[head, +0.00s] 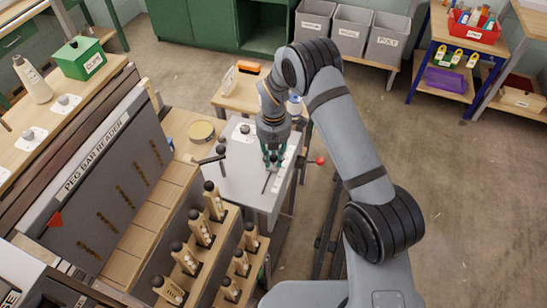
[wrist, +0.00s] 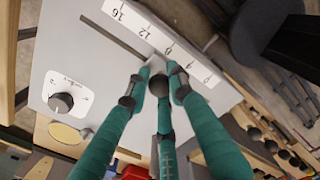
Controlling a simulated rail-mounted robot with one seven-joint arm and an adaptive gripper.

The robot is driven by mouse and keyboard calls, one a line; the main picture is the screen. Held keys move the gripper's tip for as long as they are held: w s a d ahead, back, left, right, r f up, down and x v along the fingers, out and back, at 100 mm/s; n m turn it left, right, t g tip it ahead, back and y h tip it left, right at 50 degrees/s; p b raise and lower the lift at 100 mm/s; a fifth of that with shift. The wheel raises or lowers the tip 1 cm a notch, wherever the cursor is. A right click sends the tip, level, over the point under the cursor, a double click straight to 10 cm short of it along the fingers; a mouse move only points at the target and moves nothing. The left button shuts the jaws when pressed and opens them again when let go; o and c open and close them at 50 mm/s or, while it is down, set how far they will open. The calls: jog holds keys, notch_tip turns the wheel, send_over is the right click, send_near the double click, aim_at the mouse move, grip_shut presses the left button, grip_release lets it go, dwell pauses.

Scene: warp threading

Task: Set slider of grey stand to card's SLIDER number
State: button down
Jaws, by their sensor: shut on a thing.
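The grey stand (head: 240,190) has a flat grey top with a long dark slot. The slot (wrist: 108,32) runs beside a white scale (wrist: 133,17) printed 16, 12, 8, 4, 0. My gripper (head: 272,160) is over the stand's top. I cannot make out a card with a SLIDER number.
A round dial (wrist: 62,102) on a white plate is on the same top. A lever with a red ball (head: 320,160) sticks out at the stand's right. Wooden racks of pegs (head: 200,235) stand in front, and the peg bar reader (head: 95,185) is at left.

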dwell(0.4)
jog(key=shift+w+d, duration=0.15)
jog(key=shift+w, duration=0.35)
jog(key=c, duration=1.5)
grip_release()
jog(key=shift+s, duration=0.15)
jog(key=shift+c, duration=0.2)
jog(key=shift+r, duration=0.15)
notch_tip(320, 180, up, 12)
jog(key=shift+f, duration=0.2)
